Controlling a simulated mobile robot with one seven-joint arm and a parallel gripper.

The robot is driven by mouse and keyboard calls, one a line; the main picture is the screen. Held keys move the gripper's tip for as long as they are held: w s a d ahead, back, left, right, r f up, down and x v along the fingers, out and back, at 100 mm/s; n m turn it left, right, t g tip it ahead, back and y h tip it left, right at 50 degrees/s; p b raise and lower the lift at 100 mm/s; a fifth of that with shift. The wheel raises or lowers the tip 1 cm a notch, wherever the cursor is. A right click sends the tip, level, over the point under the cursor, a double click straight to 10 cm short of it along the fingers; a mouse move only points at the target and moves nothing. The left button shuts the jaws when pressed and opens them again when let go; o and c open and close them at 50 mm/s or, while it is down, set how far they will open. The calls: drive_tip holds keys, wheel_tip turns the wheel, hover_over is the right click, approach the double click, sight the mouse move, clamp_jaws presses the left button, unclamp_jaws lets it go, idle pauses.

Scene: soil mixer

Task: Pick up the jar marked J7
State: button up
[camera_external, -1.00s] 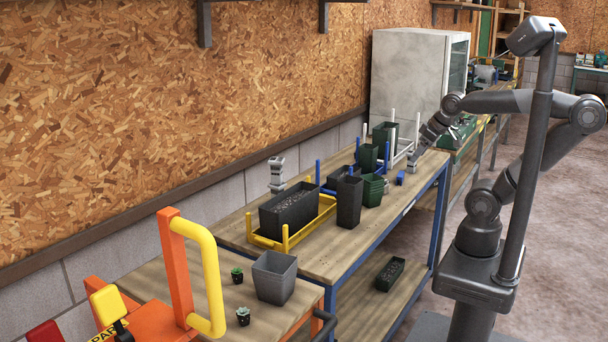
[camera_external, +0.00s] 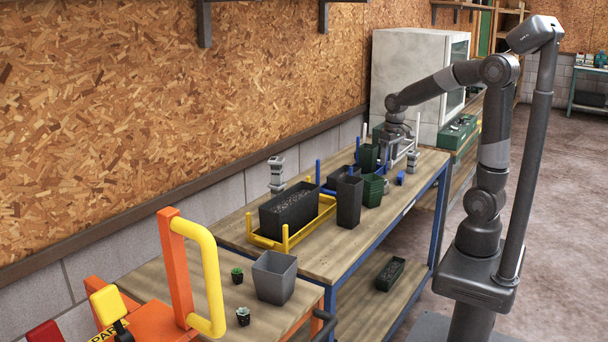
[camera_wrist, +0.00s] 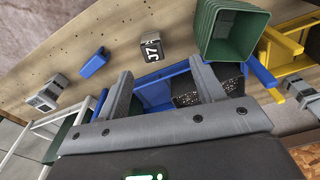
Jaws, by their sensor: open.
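The jar marked J7 (camera_wrist: 151,47) is small and dark with a white J7 label, and stands on the wooden bench in the wrist view. It lies just beyond the fingertips, between a small blue object (camera_wrist: 95,62) and a stack of green pots (camera_wrist: 230,30). In the external view, the jar (camera_external: 386,187) is small and partly hidden by the pots. In the external view, my gripper (camera_external: 393,138) is over the far part of the bench, above the racks.
A blue rack (camera_wrist: 155,82) with dark soil-filled pots lies below the fingers. A white rack (camera_wrist: 62,130) is at left and a yellow rack (camera_wrist: 285,42) at right. A grey fixture (camera_wrist: 47,95) stands near the white rack. Bare bench (camera_wrist: 120,30) surrounds the jar's far side.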

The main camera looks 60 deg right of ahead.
drive_tip(key=shift+g, duration=0.5)
drive_tip(key=w+d+f, duration=0.2)
drive_tip(key=f, duration=0.1)
drive_tip(key=shift+d, duration=0.2)
drive_tip(key=shift+w+d+f, duration=0.1)
drive_tip(key=shift+w+f, duration=0.05)
drive_tip(key=shift+f, duration=0.15)
wheel_tip(320, 180, down, 10)
drive_tip(key=shift+f, duration=0.2)
drive_tip(key=c, duration=1.1)
